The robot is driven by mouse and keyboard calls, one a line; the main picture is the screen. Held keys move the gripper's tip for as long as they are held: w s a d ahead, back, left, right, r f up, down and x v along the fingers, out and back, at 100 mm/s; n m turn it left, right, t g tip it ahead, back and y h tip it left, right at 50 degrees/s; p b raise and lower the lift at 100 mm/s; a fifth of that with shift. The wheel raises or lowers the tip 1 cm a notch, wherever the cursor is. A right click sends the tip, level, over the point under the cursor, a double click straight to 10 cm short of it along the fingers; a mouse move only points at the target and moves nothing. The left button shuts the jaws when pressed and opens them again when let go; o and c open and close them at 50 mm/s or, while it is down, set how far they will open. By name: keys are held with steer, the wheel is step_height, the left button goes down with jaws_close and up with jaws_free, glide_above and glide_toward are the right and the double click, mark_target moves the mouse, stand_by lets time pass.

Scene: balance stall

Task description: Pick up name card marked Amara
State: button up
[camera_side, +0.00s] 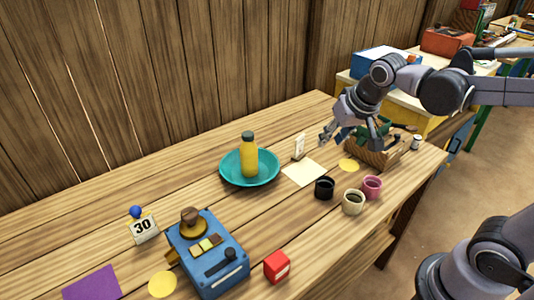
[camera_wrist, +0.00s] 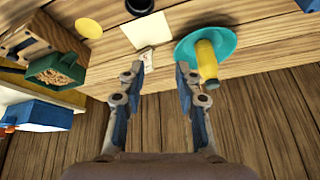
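A small white upright card (camera_side: 299,147) stands on the table, behind a flat cream sheet (camera_side: 304,172). Its marking is too small to read, so I cannot tell if it says Amara. In the wrist view the card (camera_wrist: 146,58) shows just beyond the left fingertip. My gripper (camera_side: 348,138) hangs to the right of the card in the side view, apart from it. In the wrist view my gripper (camera_wrist: 160,74) is open, with nothing between its fingers.
A teal plate (camera_side: 232,174) with a yellow bottle (camera_side: 249,158) stands left of the card. A wooden crate (camera_side: 372,155) is to the right. Several cups stand in front, including a black one (camera_side: 324,188). A blue box (camera_side: 207,255) and a "30" sign (camera_side: 144,229) are farther left.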

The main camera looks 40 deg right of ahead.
steer(key=w+d+f+m+g+h, duration=0.1)
steer(key=w+d+m, duration=0.15)
steer(key=w, duration=0.25)
steer(key=w+d+f+m+g+h, duration=0.1)
steer(key=w+m, duration=0.2)
steer(key=w, duration=0.2)
steer(key=m+g+h, duration=0.1)
steer(key=m+g, duration=0.1)
steer(key=m, duration=0.3)
glide_toward(303, 151)
steer(key=shift+m, duration=0.25)
steer(key=shift+w+x, duration=0.2)
steer(key=shift+x, duration=3.5)
steer(key=shift+r, duration=0.1)
jaws_close()
